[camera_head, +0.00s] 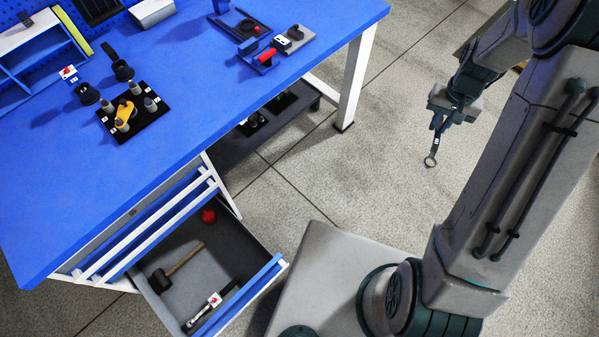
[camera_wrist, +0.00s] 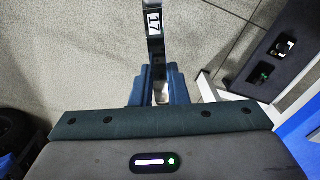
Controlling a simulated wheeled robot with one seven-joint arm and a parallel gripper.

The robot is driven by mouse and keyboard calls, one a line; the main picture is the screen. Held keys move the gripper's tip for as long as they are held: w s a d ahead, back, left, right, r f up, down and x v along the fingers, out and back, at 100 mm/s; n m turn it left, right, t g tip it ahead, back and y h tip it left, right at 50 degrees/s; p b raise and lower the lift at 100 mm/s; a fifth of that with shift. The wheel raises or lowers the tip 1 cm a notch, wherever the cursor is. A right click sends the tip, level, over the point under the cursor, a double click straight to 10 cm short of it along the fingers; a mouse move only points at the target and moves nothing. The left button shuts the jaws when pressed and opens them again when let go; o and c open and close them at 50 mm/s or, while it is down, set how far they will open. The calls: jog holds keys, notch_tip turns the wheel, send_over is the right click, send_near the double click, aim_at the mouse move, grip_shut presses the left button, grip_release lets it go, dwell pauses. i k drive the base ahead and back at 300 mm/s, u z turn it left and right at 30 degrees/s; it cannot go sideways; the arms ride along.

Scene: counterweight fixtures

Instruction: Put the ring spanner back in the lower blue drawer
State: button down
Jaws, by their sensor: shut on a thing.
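My gripper (camera_head: 440,122) is at the upper right in the head view, shut on the ring spanner (camera_head: 434,149). The spanner hangs down with its dark ring end lowest, over open floor and well right of the bench. In the wrist view its shank (camera_wrist: 154,45) carries a white label reading 17 and stands between the blue fingers of my gripper (camera_wrist: 158,90). The lower blue drawer (camera_head: 277,262) is pulled out below the bench. It holds a mallet (camera_head: 178,265), a red ball-like thing (camera_head: 208,215) and a dark tool with a white tag (camera_head: 213,300).
The blue bench (camera_head: 200,120) bears a black plate with yellow and grey parts (camera_head: 128,112) and a fixture with a red block (camera_head: 266,56). Closed drawer fronts (camera_head: 150,235) sit above the open drawer. A white bench leg (camera_head: 355,75) stands between the gripper and the bench.

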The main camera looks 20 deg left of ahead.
aim_at(193, 293)
jog(key=k, duration=1)
jog(key=u, duration=2.1)
jog(key=i, duration=0.5)
jog(key=u, duration=0.1)
